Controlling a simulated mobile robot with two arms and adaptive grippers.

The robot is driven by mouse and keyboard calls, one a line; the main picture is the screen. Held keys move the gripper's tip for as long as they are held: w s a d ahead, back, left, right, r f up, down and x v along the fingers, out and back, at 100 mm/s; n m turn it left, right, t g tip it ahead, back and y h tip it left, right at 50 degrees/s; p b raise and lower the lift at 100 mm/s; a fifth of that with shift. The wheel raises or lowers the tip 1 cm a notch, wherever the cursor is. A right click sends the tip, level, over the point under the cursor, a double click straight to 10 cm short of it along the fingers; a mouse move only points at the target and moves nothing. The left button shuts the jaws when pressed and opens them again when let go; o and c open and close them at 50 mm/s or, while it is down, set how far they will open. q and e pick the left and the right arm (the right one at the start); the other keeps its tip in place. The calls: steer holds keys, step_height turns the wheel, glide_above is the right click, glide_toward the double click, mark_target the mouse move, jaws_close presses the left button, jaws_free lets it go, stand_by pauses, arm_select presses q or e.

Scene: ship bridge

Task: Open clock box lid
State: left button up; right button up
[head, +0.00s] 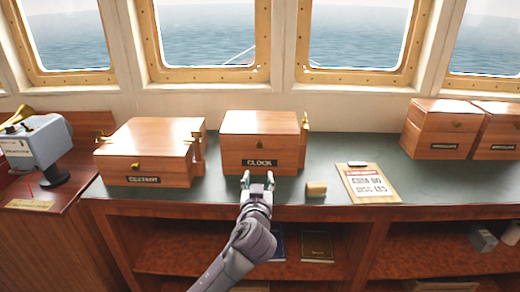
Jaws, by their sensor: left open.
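The clock box (286,157) is a wooden box with a dark "CLOCK" label on its front, standing on the green counter in the middle of the head view. Its lid (260,122) looks shut, with a small brass knob on the front. My left gripper (258,177) is open and empty just in front of the box, below the label. I cannot tell whether a finger touches the front. My right gripper is not in view.
A wooden box labelled "SEXTANT" (150,155) stands to the left. Two more wooden boxes (440,128) stand far right. Shelves are below.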

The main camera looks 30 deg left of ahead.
mark_target(259, 146)
arm_select(q)
steer(key=p+x, duration=0.1)
steer(key=x, duration=0.3)
steer(key=r+x, duration=0.1)
steer(key=x, duration=0.4)
steer(key=r+p+x, duration=0.1)
steer(key=x, duration=0.3)
steer(key=shift+w+a+r+p, duration=0.1)
steer(key=shift+w+a+p, duration=0.1)
steer(key=shift+a+p, duration=0.15)
jaws_close()
